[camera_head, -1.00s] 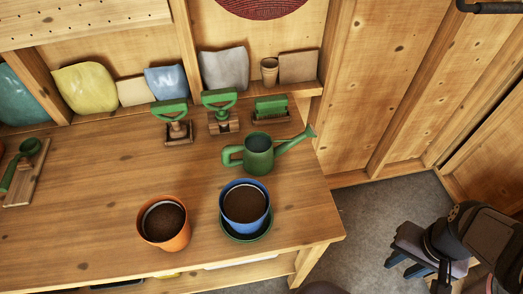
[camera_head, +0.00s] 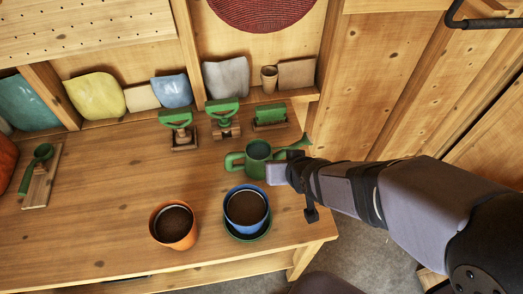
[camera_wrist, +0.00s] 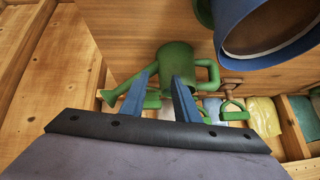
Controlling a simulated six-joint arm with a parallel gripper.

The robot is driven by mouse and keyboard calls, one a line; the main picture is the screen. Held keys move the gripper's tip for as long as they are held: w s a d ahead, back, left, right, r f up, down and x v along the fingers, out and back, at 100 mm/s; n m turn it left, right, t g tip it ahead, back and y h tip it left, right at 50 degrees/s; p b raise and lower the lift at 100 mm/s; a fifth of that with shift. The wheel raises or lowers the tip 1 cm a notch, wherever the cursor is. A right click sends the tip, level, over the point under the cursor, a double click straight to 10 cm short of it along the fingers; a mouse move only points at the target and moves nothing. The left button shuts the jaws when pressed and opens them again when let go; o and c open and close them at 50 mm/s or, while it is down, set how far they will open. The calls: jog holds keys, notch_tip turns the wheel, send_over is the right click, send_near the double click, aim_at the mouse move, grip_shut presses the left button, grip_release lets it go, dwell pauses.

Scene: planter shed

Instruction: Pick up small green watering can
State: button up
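The small green watering can (camera_head: 257,158) stands on the wooden workbench (camera_head: 110,215), behind the blue pot. Its handle faces left and its spout points right. My gripper reaches in from the right and its front end is close to the can's right side, partly covering the can and spout. In the wrist view the can (camera_wrist: 176,62) appears beyond my gripper (camera_wrist: 164,76), whose two blue fingers are apart with nothing seen held between them. I cannot tell whether a finger touches the can.
A blue pot (camera_head: 246,207) of soil on a green saucer (camera_head: 247,238) stands in front of the can. An orange pot (camera_head: 172,226) is to its left. Green-handled tools (camera_head: 178,120) and a green brush (camera_head: 269,117) stand behind. The bench's right edge is near.

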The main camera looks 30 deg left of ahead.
aim_at(230, 165)
jog(key=s+a+n+y+p, duration=0.1)
jog(key=s+a+n, duration=0.1)
jog(key=s+a, duration=0.5)
jog(key=shift+s+a+f+n+g+y, duration=0.3)
jog(key=shift+a+g+y, duration=0.1)
jog(key=shift+a, duration=0.35)
jog(key=shift+x, duration=1.05)
jog(key=shift+w+p, duration=0.1)
jog(key=shift+p, duration=0.2)
jog(key=shift+p+x, duration=0.7)
jog(key=shift+x, duration=1.85)
jog(key=shift+w+r, duration=0.1)
jog(key=shift+a+r, duration=0.1)
grip_shut()
